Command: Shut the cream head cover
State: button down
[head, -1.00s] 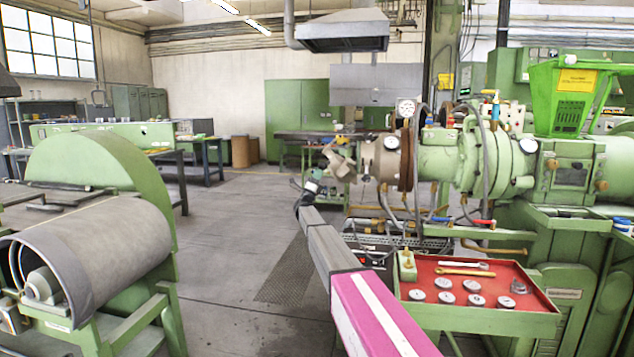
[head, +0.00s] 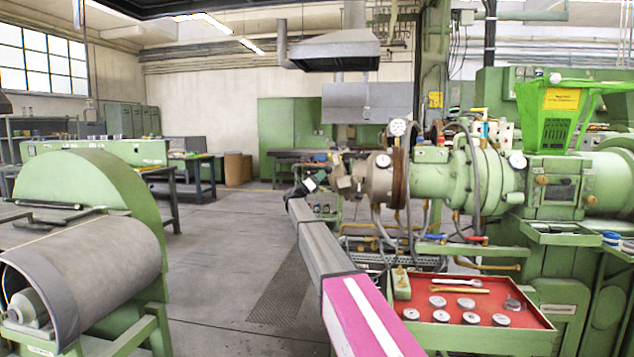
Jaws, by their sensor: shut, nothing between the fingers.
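The extruder's die head (head: 380,180) is a cream-brown cylinder at the left end of the green barrel, right of the picture's middle. A small cream-grey piece (head: 344,174), which looks like the head cover, is at the head's left end. It is small and partly confused with the clutter behind, so I cannot tell how far it stands open. My gripper (head: 314,183), at the end of my grey and magenta arm, is shut and empty. It is just left of this piece; I cannot tell whether they touch.
A red tray (head: 470,318) with round metal parts and wrenches stands in front of the extruder, right of my arm. A green machine with a big grey roller (head: 90,265) stands at the left. The floor (head: 225,260) between is clear.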

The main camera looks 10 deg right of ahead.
aim_at(329, 169)
jog(key=d+r+m+g, duration=0.1)
jog(key=d, duration=0.1)
jog(key=s+d+r+m+g+y, duration=0.1)
jog(key=r, duration=0.1)
jog(key=shift+s+d+y, duration=0.1)
jog(key=shift+d+y, duration=0.2)
jog(key=shift+d, duration=0.1)
jog(key=shift+s+d+r, duration=0.3)
jog(key=shift+d+r, duration=0.2)
jog(key=shift+d, duration=0.25)
jog(key=shift+d+r, duration=0.1)
jog(key=shift+d, duration=0.05)
